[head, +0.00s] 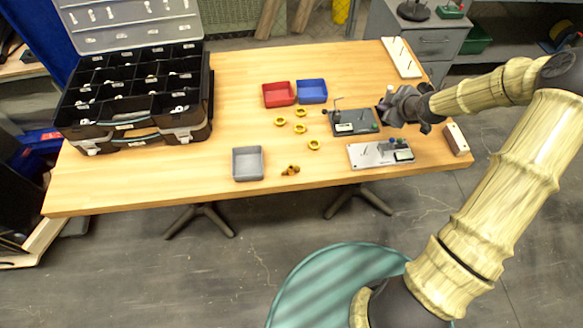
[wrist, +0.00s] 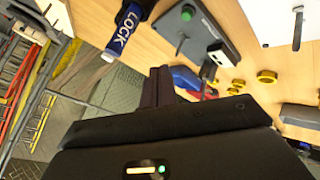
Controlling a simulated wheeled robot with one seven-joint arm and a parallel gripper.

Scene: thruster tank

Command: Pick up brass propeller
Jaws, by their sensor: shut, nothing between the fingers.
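A small brass-coloured piece (head: 290,170) that looks like the propeller lies near the table's front edge, right of the grey tray. Several yellow-gold rings (head: 300,128) lie loose behind it, and some show in the wrist view (wrist: 267,77). My gripper (head: 384,110) is above the right part of the table, beside the dark test plate, well right of and behind the brass piece. In the wrist view its dark jaws (wrist: 168,88) look shut and empty. I cannot make out the brass piece in the wrist view.
A grey tray (head: 234,165), a red bin (head: 267,97) and a blue bin (head: 325,93) stand on the table (head: 110,185). A dark plate (head: 367,116) and a light plate (head: 360,160) carry fixtures at right. A black organiser (head: 205,110) fills the left end.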

